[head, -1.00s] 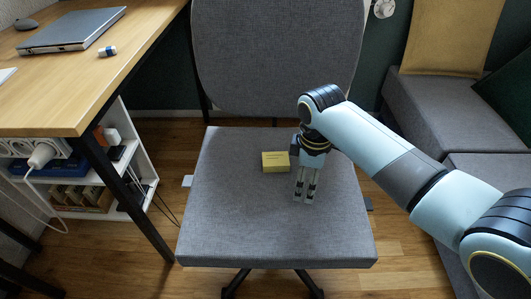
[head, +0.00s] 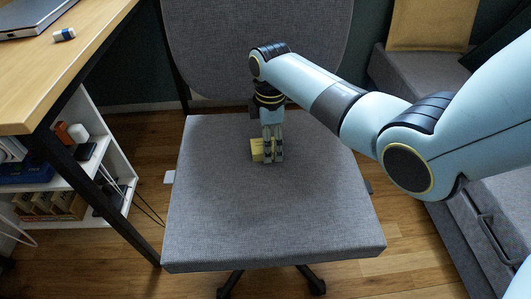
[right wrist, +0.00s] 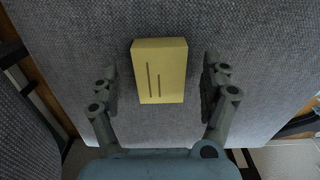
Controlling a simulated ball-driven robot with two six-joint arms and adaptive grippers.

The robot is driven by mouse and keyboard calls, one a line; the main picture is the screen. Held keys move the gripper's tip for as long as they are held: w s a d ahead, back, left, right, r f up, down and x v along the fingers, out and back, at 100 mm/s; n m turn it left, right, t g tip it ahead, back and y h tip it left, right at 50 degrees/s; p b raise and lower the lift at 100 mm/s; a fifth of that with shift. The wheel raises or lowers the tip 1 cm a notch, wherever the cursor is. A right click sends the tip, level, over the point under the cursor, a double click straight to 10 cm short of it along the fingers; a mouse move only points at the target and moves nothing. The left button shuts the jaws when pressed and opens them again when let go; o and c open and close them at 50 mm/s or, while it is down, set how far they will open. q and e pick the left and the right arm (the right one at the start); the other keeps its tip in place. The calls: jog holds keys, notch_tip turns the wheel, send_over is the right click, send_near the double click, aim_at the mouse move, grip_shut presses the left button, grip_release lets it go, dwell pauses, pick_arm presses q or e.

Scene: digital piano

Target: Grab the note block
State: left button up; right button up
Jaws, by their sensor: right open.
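The note block (head: 257,150) is a small yellow block lying on the grey seat of the office chair, toward the backrest. In the right wrist view the note block (right wrist: 160,72) sits between my two open fingers, nearer their tips, with a gap on each side. My right gripper (head: 273,160) points down at the block in the head view and hides part of it. In the right wrist view the right gripper (right wrist: 160,78) is open and empty. My left gripper is not in view.
The chair seat (head: 270,215) is otherwise bare. A wooden desk (head: 70,75) with a laptop (head: 35,15) and an eraser-like item (head: 64,35) stands at the left. A white shelf (head: 110,165) is under it. A grey sofa (head: 420,90) is at the right.

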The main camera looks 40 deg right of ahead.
jog(key=shift+f, duration=0.75)
jog(key=shift+r, duration=0.1)
jog(key=c, duration=1.3)
